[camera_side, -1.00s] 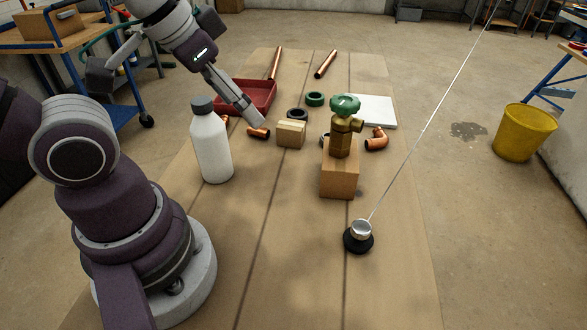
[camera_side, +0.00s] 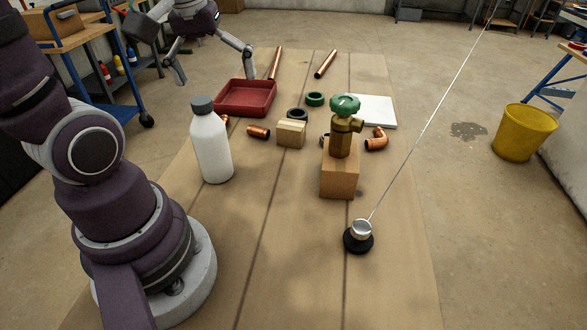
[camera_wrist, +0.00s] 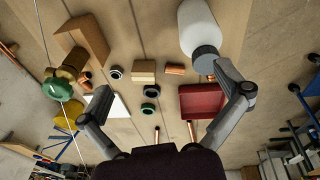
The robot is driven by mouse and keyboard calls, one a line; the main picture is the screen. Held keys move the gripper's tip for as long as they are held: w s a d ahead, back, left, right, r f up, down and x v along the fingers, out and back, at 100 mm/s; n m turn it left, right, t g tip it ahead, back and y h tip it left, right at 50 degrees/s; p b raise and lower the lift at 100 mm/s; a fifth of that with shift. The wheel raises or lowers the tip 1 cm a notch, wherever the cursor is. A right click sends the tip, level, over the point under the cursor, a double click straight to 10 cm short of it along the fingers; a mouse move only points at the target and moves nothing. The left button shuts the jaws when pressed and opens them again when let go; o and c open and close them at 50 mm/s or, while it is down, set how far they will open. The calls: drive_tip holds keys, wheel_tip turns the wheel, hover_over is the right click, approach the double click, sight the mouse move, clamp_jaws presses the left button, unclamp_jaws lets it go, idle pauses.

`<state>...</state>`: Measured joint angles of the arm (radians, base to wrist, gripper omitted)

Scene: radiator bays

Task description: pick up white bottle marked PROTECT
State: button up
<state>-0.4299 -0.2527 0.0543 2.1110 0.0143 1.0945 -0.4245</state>
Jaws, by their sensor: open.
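A white bottle (camera_side: 212,147) with a dark grey cap stands upright on the left of the table, between my arm's base and the red tray. No PROTECT lettering is readable on the sides I see. In the wrist view the bottle (camera_wrist: 197,22) is at the top right, cap towards me, with the right finger's tip close to the cap in the picture. My gripper (camera_side: 215,72) is open and empty, with its fingers spread wide. It is beyond the bottle, above and behind the tray in the side view. It also shows in the wrist view (camera_wrist: 160,80).
The red tray (camera_side: 246,112) lies behind the bottle. A brass valve (camera_side: 341,140) with green handwheel stands on a box (camera_side: 339,180). The table's front middle is clear.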

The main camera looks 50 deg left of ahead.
sight(208, 130)
drive_tip(key=a+n, duration=0.2)
drive_tip(key=s+a+f+n+g, duration=0.1)
drive_tip(key=a+n, duration=0.1)
drive_tip(key=s+a+f+n+g, duration=0.1)
drive_tip(key=a+n, duration=0.1)
drive_tip(key=shift+a+f+h, duration=0.1)
drive_tip(key=shift+h, duration=0.3)
drive_tip(key=f, duration=0.6)
drive_tip(key=w+f, duration=0.1)
drive_tip(key=f, duration=0.3)
drive_tip(key=c, duration=1.3)
drive_tip(key=shift+r, duration=0.15)
